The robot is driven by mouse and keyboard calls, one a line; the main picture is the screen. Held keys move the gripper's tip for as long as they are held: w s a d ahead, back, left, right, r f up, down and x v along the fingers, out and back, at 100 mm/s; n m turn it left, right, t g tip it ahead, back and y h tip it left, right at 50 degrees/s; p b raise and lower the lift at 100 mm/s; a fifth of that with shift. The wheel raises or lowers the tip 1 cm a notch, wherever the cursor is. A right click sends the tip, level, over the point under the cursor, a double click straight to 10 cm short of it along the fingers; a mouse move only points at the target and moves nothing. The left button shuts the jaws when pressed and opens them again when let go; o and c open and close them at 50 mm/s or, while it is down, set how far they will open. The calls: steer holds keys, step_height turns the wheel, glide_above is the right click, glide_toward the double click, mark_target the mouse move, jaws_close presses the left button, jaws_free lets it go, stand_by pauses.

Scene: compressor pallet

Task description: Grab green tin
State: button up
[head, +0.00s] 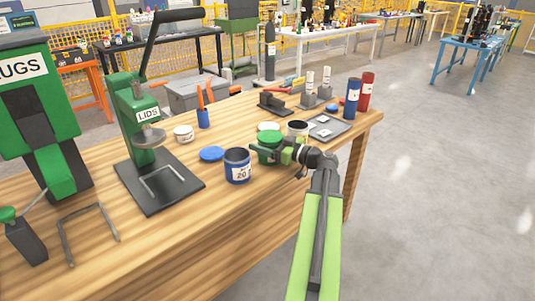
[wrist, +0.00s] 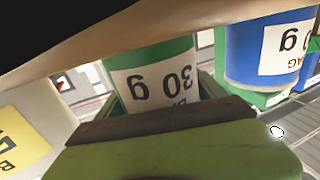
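The green tin (head: 268,139) stands on the wooden workbench, just right of and behind a blue tin marked 20 (head: 237,170). My gripper (head: 268,151) is at the green tin, and one finger crosses the front of it and hides its lower part. In the wrist view the green tin (wrist: 155,83) shows a white label reading 30 g, upside down. A large green finger with a dark pad (wrist: 170,130) fills the foreground close to it. The far finger is mostly hidden, so I cannot tell whether the gripper is closed on the tin.
A blue lid (head: 212,153) lies left of the blue tin. A dark open tin (head: 298,129) and a grey tray (head: 328,128) are close on the right. The lid press (head: 140,120) stands farther left. In the wrist view a blue tin (wrist: 262,50) is beside the green one.

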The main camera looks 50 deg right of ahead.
mark_target(264, 133)
steer(key=c, duration=0.9)
step_height(264, 133, up, 4)
steer(key=p, duration=0.4)
steer(key=shift+r, duration=0.2)
steer(key=shift+s+d+r+p, duration=1.1)
steer(key=shift+d+p, duration=0.05)
steer(key=shift+d, duration=0.45)
steer(key=shift+s+d+r+p, duration=1.1)
steer(key=shift+s+d+p, duration=0.1)
steer(key=shift+d, duration=0.4)
steer(key=shift+s+d+r+p, duration=1.05)
steer(key=shift+d+r+p, duration=0.1)
steer(key=shift+d, duration=0.45)
